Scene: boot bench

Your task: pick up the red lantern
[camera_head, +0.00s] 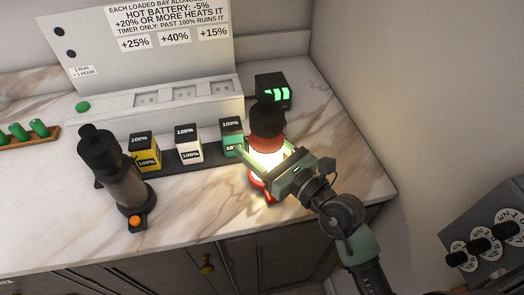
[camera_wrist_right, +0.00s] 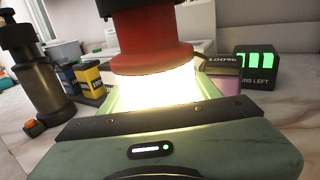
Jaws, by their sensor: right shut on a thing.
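The red lantern (camera_head: 267,136) has a black top, a red collar and a brightly glowing middle, and stands upright near the right end of the counter. It also shows in the right wrist view (camera_wrist_right: 152,45), close in front of the gripper. My right gripper (camera_head: 272,165) is shut on the lantern around its glowing middle. The glow and the gripper hide part of the lantern's body. A bit of its red base shows below the gripper; I cannot tell whether it touches the counter. My left gripper is not in view.
A dark lantern-like device (camera_head: 122,180) stands to the left. Yellow (camera_head: 145,150), white (camera_head: 188,144) and teal (camera_head: 231,137) batteries marked 100% stand in a row. A charger panel (camera_head: 160,98) is behind them, and a black display box (camera_head: 272,90) is behind the lantern.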

